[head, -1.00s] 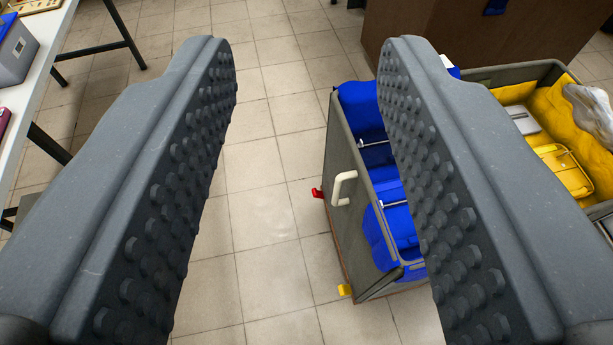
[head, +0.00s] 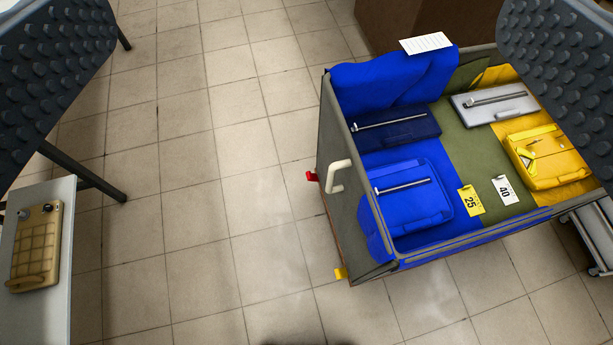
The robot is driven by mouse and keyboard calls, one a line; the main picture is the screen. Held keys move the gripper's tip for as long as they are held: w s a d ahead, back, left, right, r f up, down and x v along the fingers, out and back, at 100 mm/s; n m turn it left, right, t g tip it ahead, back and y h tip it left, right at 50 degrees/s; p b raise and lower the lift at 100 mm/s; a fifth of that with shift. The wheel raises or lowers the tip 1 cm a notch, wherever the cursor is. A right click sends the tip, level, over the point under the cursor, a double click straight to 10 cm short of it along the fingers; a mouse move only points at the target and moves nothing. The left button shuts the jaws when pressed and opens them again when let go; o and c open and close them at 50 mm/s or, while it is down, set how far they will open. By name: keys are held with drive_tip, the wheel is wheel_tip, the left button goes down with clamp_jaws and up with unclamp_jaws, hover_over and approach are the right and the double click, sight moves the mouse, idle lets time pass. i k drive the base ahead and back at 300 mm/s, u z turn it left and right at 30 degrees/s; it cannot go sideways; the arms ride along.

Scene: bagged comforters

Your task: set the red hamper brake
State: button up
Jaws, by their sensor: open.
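The hamper (head: 341,215) is a grey-walled cart on the right side of the head view, with a white handle (head: 335,176) on its left end. A small red brake tab (head: 312,176) sticks out low at that end, near the far corner. A yellow tab (head: 341,273) sticks out low near the front corner. My gripper (head: 305,40) is open, with one studded finger at the upper left and the other at the upper right. It is empty, and the red tab shows below and between the fingers, apart from them.
The hamper holds blue and yellow bagged items (head: 410,195) and two number tags. A white table (head: 62,285) with a tan keypad-like box (head: 36,245) stands at lower left. A brown cabinet (head: 400,22) stands behind. Tiled floor (head: 225,200) is clear between.

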sight(312, 178)
drive_tip(key=u, duration=0.55)
drive_tip(key=k, duration=0.65)
drive_tip(key=u, duration=0.85)
drive_tip(key=k, duration=0.7)
drive_tip(key=u, duration=0.5)
drive_tip(key=i, duration=1.25)
drive_tip(key=z, duration=0.55)
drive_tip(key=i, duration=1.4)
drive_tip(key=z, duration=1.25)
drive_tip(key=i, duration=1.1)
drive_tip(key=z, duration=0.75)
drive_tip(key=k, duration=0.65)
drive_tip(key=z, duration=0.05)
